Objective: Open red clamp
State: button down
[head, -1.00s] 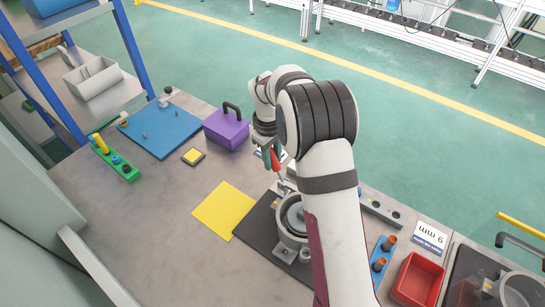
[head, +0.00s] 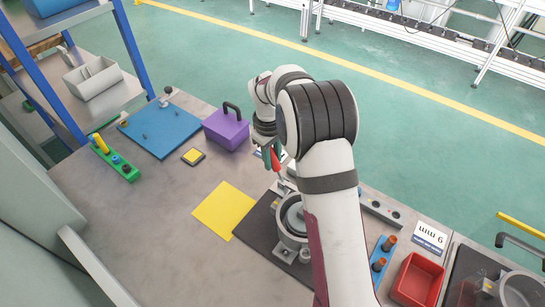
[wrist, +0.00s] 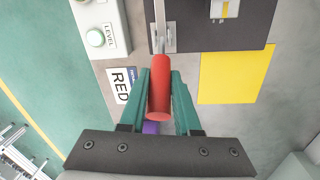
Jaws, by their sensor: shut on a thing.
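The red clamp handle (wrist: 160,88) lies between the two green fingers of my gripper (wrist: 159,95) in the wrist view, and the fingers are shut on it. The handle joins a metal lever and bracket (wrist: 165,40) at the edge of a dark plate (wrist: 188,30). In the head view the red handle (head: 275,160) shows as a small red piece at my gripper (head: 269,156), left of my arm. A grey metal cylinder fixture (head: 290,216) stands on the dark plate and is partly hidden by my arm.
A purple box (head: 226,128) with a black handle stands close left of my gripper. A yellow sheet (head: 224,210) lies beside the dark plate. A "RED" label (wrist: 121,85) and a box marked "LEVEL" (wrist: 97,28) are near the clamp. A red bin (head: 418,280) stands at lower right.

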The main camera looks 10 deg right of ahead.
jog(key=shift+w+a+f+g+h, duration=0.5)
jog(key=shift+f+g+h, duration=0.05)
jog(key=shift+g+h, duration=0.3)
jog(key=shift+w+a+f+g+h, duration=0.5)
jog(key=shift+f+g+h, duration=0.05)
jog(key=shift+g+h, duration=0.3)
jog(key=c, duration=0.6)
grip_release()
jog(key=shift+r, duration=0.1)
